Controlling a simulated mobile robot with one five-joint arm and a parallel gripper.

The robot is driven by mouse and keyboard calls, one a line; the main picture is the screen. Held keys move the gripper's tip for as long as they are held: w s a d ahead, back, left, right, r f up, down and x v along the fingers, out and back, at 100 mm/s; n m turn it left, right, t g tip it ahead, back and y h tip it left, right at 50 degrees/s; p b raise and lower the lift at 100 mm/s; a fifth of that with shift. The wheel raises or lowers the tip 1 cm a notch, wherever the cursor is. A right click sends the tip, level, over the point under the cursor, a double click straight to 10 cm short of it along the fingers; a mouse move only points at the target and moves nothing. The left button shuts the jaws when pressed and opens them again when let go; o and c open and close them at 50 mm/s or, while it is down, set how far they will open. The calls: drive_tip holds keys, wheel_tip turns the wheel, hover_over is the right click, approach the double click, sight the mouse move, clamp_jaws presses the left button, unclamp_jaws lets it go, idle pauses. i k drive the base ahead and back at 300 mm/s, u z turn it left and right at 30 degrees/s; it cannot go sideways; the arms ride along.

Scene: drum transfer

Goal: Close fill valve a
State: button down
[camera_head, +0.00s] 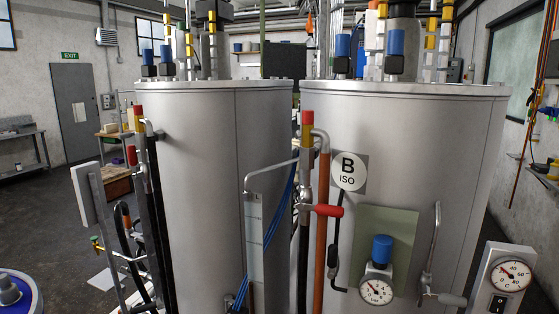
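Two large grey tanks stand side by side. A valve between the tanks has a red handle (327,210) pointing right, level. My gripper is not in view.
A pressure gauge (376,291) with a blue cap is on the right tank, near a metal lever (445,298). A gauge box (507,277) stands lower right. A blue drum (15,292) is lower left. Hoses and a grey panel (88,195) crowd the left tank. Floor farther left is open.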

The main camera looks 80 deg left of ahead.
sight(132, 153)
drive_tip(key=u, duration=4.2)
drive_tip(key=i, duration=0.1)
drive_tip(key=z, duration=1.8)
drive_tip(key=k, duration=0.15)
drive_tip(key=u, duration=1.85)
drive_tip(key=i, duration=0.4)
drive_tip(key=u, duration=0.25)
drive_tip(key=k, duration=0.85)
drive_tip(key=z, duration=0.15)
drive_tip(key=i, duration=1)
drive_tip(key=u, duration=0.05)
